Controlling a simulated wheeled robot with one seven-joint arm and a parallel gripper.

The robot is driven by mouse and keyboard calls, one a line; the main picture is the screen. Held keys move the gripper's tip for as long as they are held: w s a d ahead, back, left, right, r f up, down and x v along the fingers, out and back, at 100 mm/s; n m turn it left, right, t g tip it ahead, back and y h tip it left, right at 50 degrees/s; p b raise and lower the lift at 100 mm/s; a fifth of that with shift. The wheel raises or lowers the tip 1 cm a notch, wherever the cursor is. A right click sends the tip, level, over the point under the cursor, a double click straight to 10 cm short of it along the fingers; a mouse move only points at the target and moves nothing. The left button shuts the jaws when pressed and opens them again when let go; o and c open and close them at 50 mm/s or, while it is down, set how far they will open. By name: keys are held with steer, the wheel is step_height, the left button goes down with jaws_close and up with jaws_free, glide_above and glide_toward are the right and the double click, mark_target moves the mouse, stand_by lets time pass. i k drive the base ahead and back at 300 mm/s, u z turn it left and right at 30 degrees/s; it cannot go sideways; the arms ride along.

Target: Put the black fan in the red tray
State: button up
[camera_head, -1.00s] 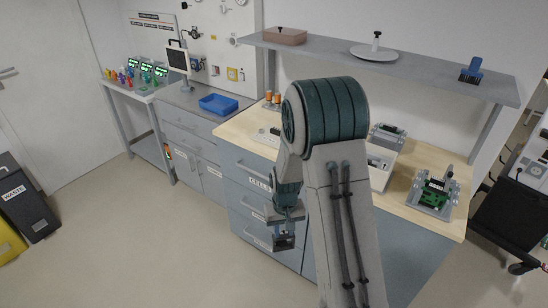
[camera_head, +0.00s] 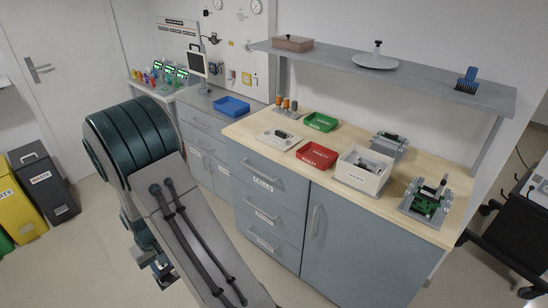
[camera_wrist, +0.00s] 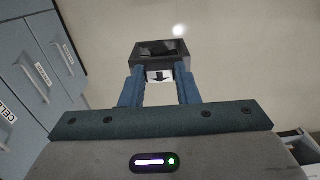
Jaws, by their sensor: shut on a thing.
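My gripper (camera_wrist: 160,82) is shut on the black fan (camera_wrist: 147,47), a dark square frame with an open centre and a white label with a black arrow, in the wrist view. The fan is held in the air above the floor, in front of the drawers. In the head view my gripper (camera_head: 163,274) is low on the left, partly hidden by my own arm. The red tray (camera_head: 317,155) lies on the wooden bench top, labelled on its front, and looks empty.
On the bench (camera_head: 395,206), a green tray (camera_head: 320,122) stands behind the red tray, a white bin (camera_head: 361,176) with dark items to its right, and a green circuit board fixture (camera_head: 427,200) at the right end. A shelf (camera_head: 400,77) overhangs the back. A blue tray (camera_head: 231,106) stands on the grey counter.

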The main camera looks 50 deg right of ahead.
mark_target(317, 156)
steer(key=u, duration=0.1)
steer(key=i, duration=1.55)
steer(key=z, duration=2.7)
